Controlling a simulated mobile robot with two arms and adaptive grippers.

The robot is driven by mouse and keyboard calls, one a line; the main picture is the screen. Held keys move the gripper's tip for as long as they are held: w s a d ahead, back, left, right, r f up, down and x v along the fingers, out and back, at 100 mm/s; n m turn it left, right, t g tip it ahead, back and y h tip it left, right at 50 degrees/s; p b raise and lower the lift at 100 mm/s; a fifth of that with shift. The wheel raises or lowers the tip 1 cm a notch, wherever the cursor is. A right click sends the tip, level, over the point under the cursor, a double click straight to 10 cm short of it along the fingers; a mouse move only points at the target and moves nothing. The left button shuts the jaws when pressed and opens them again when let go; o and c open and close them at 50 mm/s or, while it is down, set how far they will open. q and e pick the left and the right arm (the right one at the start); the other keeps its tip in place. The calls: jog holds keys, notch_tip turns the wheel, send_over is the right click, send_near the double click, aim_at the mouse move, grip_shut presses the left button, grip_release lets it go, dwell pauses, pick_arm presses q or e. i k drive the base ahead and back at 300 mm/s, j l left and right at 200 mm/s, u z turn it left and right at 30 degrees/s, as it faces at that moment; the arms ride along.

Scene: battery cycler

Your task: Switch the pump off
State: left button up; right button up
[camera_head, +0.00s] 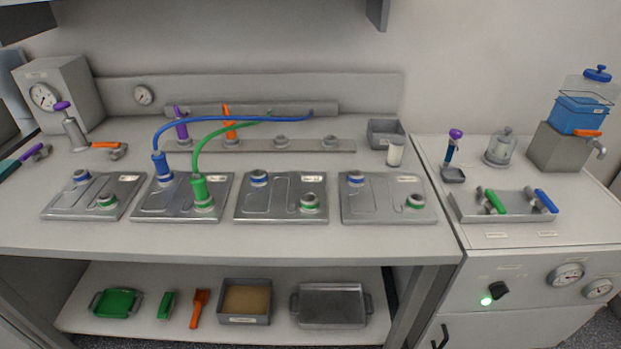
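A grey cabinet (470,325) stands at the right; I take it to be the pump, but its labels are too small to read. On its front is a black knob (499,290), turned at a slant. A green lamp (486,300) beside the knob is lit. Two round gauges, one larger (566,276) and one smaller (598,288), sit right of the knob. On the cabinet top are a green-handled valve (494,201) and a blue-handled valve (545,201) on a metal plate. Neither of my grippers is in view.
The bench (300,240) to the left carries several metal plates with a blue hose (230,119) and a green hose (215,134). The space before the knob looks clear.

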aim_at(498, 290)
jog(key=z, duration=1.65)
